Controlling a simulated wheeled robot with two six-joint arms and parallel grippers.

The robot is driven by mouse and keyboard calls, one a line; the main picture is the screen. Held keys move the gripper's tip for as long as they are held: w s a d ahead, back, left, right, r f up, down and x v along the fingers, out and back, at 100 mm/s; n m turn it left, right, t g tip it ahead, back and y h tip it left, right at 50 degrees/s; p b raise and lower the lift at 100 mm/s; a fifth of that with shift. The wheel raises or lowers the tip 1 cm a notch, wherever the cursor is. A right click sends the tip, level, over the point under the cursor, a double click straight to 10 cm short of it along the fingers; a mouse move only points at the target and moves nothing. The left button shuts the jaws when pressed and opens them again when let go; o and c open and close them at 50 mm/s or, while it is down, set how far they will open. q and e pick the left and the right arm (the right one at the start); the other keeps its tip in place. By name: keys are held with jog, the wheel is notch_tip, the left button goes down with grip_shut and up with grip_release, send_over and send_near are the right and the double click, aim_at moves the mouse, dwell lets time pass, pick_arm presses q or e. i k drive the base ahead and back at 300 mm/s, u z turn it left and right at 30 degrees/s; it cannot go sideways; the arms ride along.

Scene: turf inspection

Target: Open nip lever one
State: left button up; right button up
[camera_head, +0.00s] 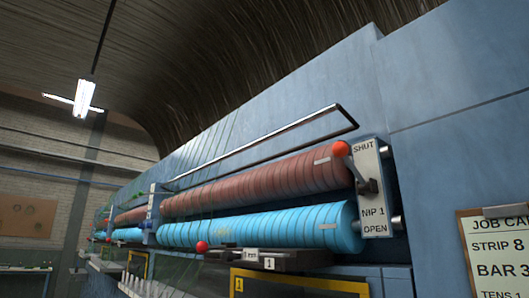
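The plate reads SHUT at the top, NIP 1 below the middle and OPEN at the bottom. The knob is up at the level of the SHUT mark, to its left. A red-brown roller (260,186) lies just above a blue roller (270,228), both ending beside the plate. Neither of my grippers is in view.
Another red ball (202,247) sits near a dark bar marked 1 below the blue roller. A yellow-edged frame (300,281) is at the bottom. A job card clipboard (498,250) hangs at right.

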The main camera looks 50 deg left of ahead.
aim_at(339, 149)
jog(key=u, duration=3.6)
jog(key=k, duration=0.45)
jog(key=z, duration=1.4)
